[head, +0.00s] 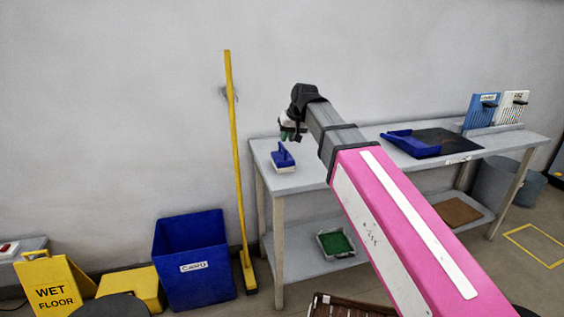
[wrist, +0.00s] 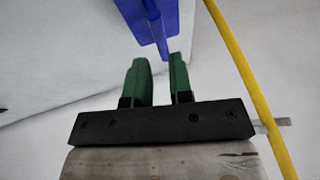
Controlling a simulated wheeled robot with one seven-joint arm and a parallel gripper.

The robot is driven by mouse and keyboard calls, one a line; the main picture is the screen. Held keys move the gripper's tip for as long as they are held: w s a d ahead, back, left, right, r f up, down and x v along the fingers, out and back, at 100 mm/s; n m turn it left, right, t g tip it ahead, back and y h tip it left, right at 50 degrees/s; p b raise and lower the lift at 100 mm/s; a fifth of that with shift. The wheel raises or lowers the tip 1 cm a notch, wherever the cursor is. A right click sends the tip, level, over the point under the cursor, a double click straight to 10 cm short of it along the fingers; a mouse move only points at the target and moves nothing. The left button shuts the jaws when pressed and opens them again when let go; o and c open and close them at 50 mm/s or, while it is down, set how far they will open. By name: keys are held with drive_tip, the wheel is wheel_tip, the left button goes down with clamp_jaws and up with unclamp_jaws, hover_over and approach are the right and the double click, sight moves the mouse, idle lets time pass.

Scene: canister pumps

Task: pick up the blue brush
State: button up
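The blue brush (head: 283,158) stands on the left end of the grey table, its blue handle upward and its pale bristles down. My gripper (head: 290,135) is above the brush, near the wall. In the wrist view the brush (wrist: 155,22) is just beyond the fingertips, with its handle roughly in line with the gap. The two green fingers of my gripper (wrist: 159,62) are apart with nothing between them. I cannot tell the exact distance from fingertips to handle.
The grey table (head: 312,178) stands against the wall. A yellow broom (head: 235,150) leans left of it; its pole (wrist: 243,85) passes on the right in the wrist view. A blue dustpan (head: 405,143) lies on a dark mat. A blue bin (head: 195,265) stands on the floor.

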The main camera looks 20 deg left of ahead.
sight(283, 148)
drive_tip(key=shift+x, duration=3.3)
drive_tip(key=shift+a+r, duration=0.1)
clamp_jaws()
